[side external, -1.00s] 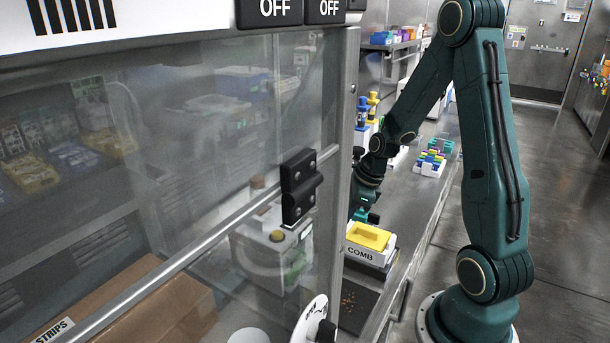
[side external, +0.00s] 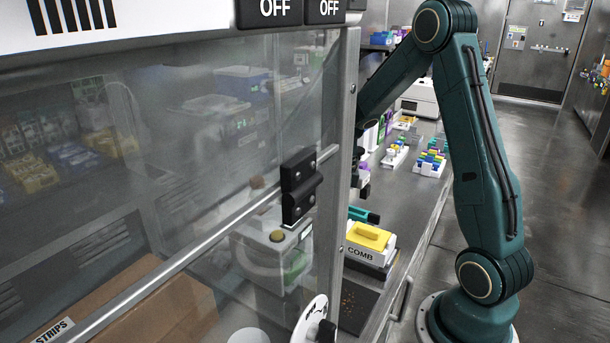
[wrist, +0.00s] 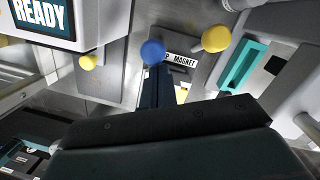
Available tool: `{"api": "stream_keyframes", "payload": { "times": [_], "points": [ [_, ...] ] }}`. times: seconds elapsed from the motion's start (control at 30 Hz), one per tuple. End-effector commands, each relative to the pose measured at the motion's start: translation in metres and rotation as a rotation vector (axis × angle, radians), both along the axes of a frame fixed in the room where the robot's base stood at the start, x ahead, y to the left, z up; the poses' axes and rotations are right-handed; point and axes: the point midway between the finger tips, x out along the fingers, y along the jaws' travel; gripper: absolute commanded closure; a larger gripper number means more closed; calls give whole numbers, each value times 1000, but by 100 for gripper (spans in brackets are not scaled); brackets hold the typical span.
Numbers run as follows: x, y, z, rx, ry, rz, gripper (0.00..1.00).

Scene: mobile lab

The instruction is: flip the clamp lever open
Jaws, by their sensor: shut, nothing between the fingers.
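No clamp lever can be made out for certain. In the wrist view a round blue knob (wrist: 152,52) sits just past the tips of my gripper (wrist: 156,72), whose dark fingers show together, shut and empty. Whether they touch the knob cannot be told. Two yellow knobs show, one on the left (wrist: 88,62) and one on the right (wrist: 216,38). A white label ending in "P MAGNET" (wrist: 182,60) lies just right of the fingertips. In the side view my gripper is mostly hidden behind the cabinet's metal post.
A READY screen (wrist: 40,20) is at upper left in the wrist view, and a teal-framed slot (wrist: 243,67) at right. In the side view the COMB box (side external: 368,242) with a yellow top stands on the bench. A cabinet with a clear pane (side external: 200,150) fills the left.

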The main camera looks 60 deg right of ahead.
Motion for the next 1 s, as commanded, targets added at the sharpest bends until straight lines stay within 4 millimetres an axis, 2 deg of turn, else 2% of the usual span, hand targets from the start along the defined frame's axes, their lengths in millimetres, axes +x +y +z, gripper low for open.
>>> {"api": "stream_keyframes", "payload": {
  "times": [0.37, 0.6, 1.0],
  "points": [
    [30, 1, 1, 0, 237, 2, 100],
    [40, 0, 0, 1, 237, -1, 100],
    [47, 0, -1, 0, 231, 1, 100]
  ]
}}
